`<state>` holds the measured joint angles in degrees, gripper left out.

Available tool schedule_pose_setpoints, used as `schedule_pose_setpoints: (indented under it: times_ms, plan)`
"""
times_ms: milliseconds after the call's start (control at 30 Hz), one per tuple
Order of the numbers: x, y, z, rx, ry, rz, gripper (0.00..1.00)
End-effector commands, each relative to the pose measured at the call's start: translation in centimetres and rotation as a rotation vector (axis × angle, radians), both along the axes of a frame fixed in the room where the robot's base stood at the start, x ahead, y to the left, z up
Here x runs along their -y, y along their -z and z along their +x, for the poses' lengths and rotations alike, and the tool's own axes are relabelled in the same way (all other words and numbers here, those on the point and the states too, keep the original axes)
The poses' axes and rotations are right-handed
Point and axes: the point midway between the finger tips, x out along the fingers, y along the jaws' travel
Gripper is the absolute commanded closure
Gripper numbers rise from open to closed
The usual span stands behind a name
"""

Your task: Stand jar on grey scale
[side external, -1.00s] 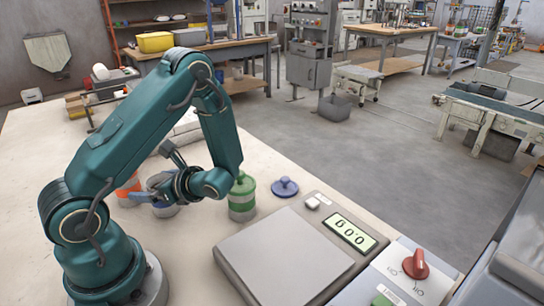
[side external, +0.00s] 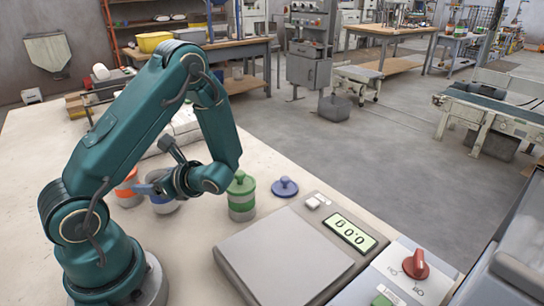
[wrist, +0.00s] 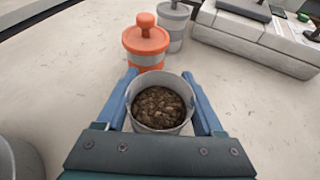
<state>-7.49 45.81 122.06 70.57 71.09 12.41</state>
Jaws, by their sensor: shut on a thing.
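My gripper (wrist: 163,95) has its two blue fingers shut on an open, pale jar (wrist: 160,128), which is filled with brown pellets. In the side external view the gripper (side external: 150,187) is at the jar with a blue band (side external: 166,207); the arm hides part of it. The jar looks upright, at or close above the table; I cannot tell if it touches. The grey scale (side external: 285,255), with a flat empty plate, lies to the right, away from the gripper. Its display (side external: 350,232) is lit.
A green-lidded jar (side external: 241,197) stands between the held jar and the scale. A loose blue lid (side external: 284,187) lies behind the scale. An orange-lidded jar (wrist: 146,45) stands just beyond the held jar, with a grey jar (wrist: 173,25) behind it. A red knob (side external: 415,264) is right of the scale.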

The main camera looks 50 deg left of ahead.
Motion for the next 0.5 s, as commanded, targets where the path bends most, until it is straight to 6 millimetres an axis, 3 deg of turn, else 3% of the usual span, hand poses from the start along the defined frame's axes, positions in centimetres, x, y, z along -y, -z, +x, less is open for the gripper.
schedule_pose_setpoints:
  times_ms: [500]
  plan:
    - [0.0,-6.5,0.0,0.007,-0.001,0.003,1.0]
